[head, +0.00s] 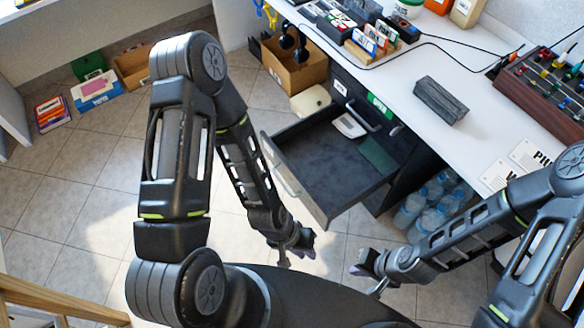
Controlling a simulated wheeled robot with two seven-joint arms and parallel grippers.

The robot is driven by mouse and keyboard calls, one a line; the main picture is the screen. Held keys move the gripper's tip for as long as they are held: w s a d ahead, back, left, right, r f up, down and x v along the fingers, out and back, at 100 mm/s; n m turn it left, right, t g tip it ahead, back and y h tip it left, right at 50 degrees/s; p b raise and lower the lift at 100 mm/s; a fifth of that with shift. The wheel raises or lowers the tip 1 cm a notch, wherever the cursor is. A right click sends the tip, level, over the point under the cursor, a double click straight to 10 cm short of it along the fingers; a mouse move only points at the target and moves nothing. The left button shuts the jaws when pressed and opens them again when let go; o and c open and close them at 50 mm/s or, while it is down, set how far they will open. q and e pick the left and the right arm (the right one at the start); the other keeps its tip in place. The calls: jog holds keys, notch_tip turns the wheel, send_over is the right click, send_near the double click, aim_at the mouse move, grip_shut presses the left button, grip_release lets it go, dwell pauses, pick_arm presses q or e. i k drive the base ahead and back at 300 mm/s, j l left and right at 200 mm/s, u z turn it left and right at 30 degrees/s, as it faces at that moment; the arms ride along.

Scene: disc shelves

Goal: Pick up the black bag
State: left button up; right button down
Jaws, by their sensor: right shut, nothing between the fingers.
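A dark grey to black oblong case (440,100), possibly the black bag, lies on the white desk (465,140) to the right of the open drawer. No other clear black bag shows. My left gripper (294,252) is low in front of the drawer, apart from the case; I cannot tell whether its fingers are open. My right gripper (368,279) is low in front of the desk, shut and empty, well below and left of the case.
A pulled-out drawer (315,165) juts from the desk between my arms and holds a dark green flat item (378,158). A dark red rack of tools (545,95) stands right of the case. Water bottles (430,205) sit under the desk. A cardboard box (295,70) stands behind the drawer.

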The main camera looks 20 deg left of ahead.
aim_at(450, 110)
jog(key=z, duration=0.4)
jog(key=j+z, duration=0.15)
jog(key=z, duration=0.25)
jog(key=i+j+z, duration=0.1)
jog(key=z, duration=0.3)
jog(key=j+z, duration=0.1)
jog(key=z, duration=0.3)
jog(key=j+z, duration=0.1)
jog(key=z, duration=0.3)
jog(key=j+z, duration=0.25)
jog(key=k+j+z, duration=0.25)
jog(key=j, duration=0.2)
jog(key=j+z, duration=0.25)
jog(key=k+j+z, duration=0.25)
jog(key=j, duration=0.15)
jog(key=k+j, duration=0.25)
jog(key=j, duration=0.15)
jog(key=k+j, duration=0.25)
jog(key=j, duration=0.15)
